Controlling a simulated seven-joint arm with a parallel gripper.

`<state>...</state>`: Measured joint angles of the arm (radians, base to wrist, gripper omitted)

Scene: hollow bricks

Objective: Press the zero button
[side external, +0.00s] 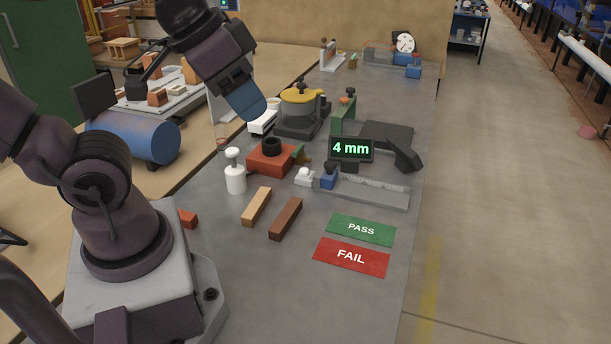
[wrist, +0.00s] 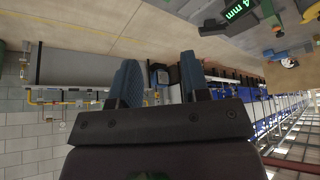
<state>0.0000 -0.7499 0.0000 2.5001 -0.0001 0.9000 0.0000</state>
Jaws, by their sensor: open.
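A dark display (side external: 351,149) reads "4 mm" in green and stands on the grey bench; it also shows at the top of the wrist view (wrist: 238,9). In front of it are a small white block with a rounded knob (side external: 304,177) and a blue block with a dark knob (side external: 329,176) by a grey rail (side external: 375,193). No label marks a zero button, so I cannot tell which part it is. My gripper (side external: 249,107) is raised above the bench, left of the display and apart from it. In the wrist view its two blue fingers (wrist: 160,80) are apart and empty.
A red block with a black ring (side external: 270,157), a white bottle (side external: 235,172) and a yellow-lidded pot (side external: 300,103) stand left of the display. Two bars (side external: 286,218) lie in front. Green PASS (side external: 361,230) and red FAIL (side external: 350,257) plates lie clear at the front right.

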